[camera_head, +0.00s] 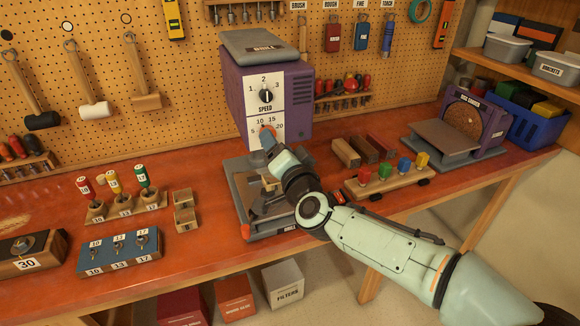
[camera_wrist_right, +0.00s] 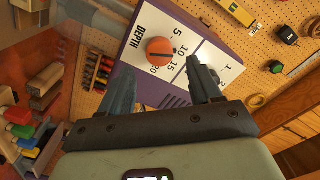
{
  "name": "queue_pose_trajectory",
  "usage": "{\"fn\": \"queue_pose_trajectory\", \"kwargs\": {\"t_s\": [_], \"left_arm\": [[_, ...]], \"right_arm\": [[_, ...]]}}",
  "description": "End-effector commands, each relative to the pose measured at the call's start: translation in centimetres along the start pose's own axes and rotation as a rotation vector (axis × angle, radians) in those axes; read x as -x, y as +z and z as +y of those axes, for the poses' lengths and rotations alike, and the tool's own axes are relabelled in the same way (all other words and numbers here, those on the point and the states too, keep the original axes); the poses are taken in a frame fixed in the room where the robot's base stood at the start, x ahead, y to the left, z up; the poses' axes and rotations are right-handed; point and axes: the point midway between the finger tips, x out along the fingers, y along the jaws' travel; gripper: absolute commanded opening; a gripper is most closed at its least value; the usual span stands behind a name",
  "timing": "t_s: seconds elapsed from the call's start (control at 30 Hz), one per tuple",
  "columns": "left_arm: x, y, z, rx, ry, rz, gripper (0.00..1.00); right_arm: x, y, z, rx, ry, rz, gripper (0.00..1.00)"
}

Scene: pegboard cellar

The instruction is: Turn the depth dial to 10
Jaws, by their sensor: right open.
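The drill machine (camera_head: 300,95) is purple with a white front panel and stands at the back of the red bench. Its orange depth dial (camera_head: 267,131) sits low on the panel, partly hidden by my right gripper (camera_head: 268,143). The depth dial (camera_wrist_right: 160,50) is clear in the right wrist view, with a dark pointer line across it that seems to face the 10 to 15 side; the exact reading is unclear. My right gripper (camera_wrist_right: 158,72) is open, its fingers on either side of the dial in that view, with no visible grip on it. My left gripper is out of view.
A black speed dial (camera_head: 266,96) sits above the depth dial. A rack of coloured pegs (camera_head: 390,182) and a disc sander (camera_head: 462,130) stand to the right. Labelled screwdrivers (camera_head: 115,190) and a blue key block (camera_head: 120,250) stand to the left.

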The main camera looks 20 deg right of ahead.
Motion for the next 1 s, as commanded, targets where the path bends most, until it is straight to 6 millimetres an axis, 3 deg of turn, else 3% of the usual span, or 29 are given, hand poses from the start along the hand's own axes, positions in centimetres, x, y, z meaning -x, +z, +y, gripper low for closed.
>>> {"fn": "queue_pose_trajectory", "kwargs": {"t_s": [0.2, 0.4, 0.6, 1.0], "left_arm": [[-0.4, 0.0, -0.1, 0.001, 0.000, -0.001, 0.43], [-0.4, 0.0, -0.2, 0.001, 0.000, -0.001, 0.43], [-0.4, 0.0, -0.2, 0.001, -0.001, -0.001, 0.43], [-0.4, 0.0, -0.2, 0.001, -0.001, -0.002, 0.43]], "right_arm": [[5.2, -0.1, -0.1, -0.002, -0.002, 0.001, 0.63], [8.3, -0.1, -0.1, -0.001, -0.002, 0.002, 0.63], [9.3, 0.0, 0.0, 0.000, 0.000, 0.001, 0.63], [9.3, 0.0, 0.0, 0.000, -0.001, 0.000, 0.63]]}}
